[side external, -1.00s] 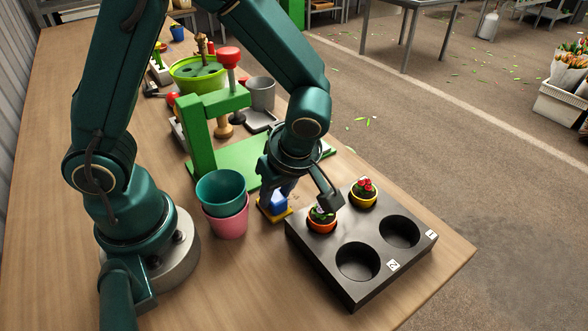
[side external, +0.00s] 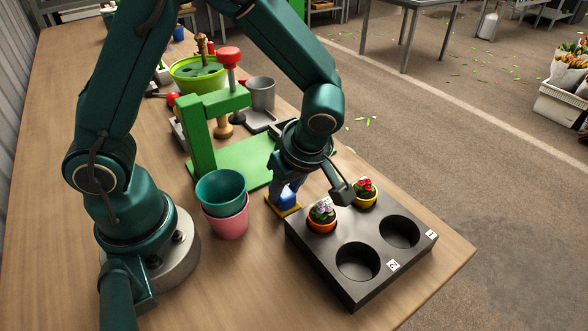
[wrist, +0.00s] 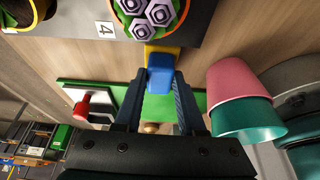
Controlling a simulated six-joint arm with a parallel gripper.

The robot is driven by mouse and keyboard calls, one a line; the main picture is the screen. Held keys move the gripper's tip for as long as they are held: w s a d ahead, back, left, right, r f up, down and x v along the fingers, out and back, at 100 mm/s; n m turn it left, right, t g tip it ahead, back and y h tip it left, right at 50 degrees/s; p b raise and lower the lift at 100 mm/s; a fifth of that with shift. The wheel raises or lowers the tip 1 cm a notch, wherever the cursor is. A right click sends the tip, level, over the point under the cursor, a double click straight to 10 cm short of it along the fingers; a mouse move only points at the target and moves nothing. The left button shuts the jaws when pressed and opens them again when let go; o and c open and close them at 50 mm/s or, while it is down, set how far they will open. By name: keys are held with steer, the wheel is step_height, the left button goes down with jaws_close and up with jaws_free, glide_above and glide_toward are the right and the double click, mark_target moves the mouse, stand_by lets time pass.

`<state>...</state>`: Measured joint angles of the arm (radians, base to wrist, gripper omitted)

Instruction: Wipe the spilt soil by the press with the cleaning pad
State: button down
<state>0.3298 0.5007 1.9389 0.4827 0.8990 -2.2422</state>
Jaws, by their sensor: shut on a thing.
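My gripper (side external: 286,187) is shut on the blue handle of the cleaning pad (side external: 288,198). The pad has a yellow-orange base, which is low at the table between the green press (side external: 235,160) and the black tray. In the wrist view the blue handle (wrist: 160,72) sits between my two fingers, with the yellow base beyond it. The press has a red knob and a green base plate just behind the pad. I cannot make out the spilt soil; my gripper and the pad may cover it.
A black tray (side external: 322,262) is close to the right of the pad, holding two small potted plants and two empty holes. A teal cup (side external: 221,187) is stacked in a pink cup (side external: 229,226) to the left. Bare table (side external: 260,285) lies in front.

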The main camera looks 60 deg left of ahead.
steer(key=shift+w, duration=1.85)
steer(key=shift+w+f, duration=0.1)
steer(key=shift+w, duration=1.65)
step_height(320, 180, up, 6)
steer(key=shift+r, duration=1.55)
